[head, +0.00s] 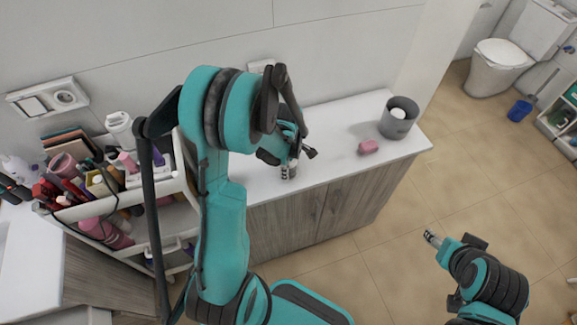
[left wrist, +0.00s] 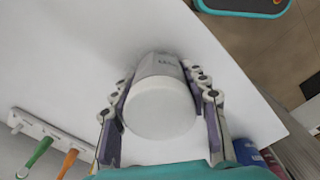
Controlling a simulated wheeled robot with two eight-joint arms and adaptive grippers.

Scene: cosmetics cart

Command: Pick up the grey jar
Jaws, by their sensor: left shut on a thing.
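The grey jar (left wrist: 160,68) has a wide white round end facing the left wrist camera and small dark print on its grey side. My left gripper (left wrist: 160,100) has one finger on each side of the jar and is shut on it. In the head view my left gripper (head: 288,170) is low over the white counter (head: 335,158), and its own arm hides most of the jar there. I cannot tell whether the jar touches the counter. My right gripper (head: 432,237) is over the floor at the right, with its fingers too small to read.
A pink bar (head: 368,147) and a grey cup (head: 398,118) with a white thing inside stand to the right on the counter. A crowded cosmetics cart (head: 150,188) is at the left. A holder with green and orange handles (left wrist: 50,132) shows in the left wrist view.

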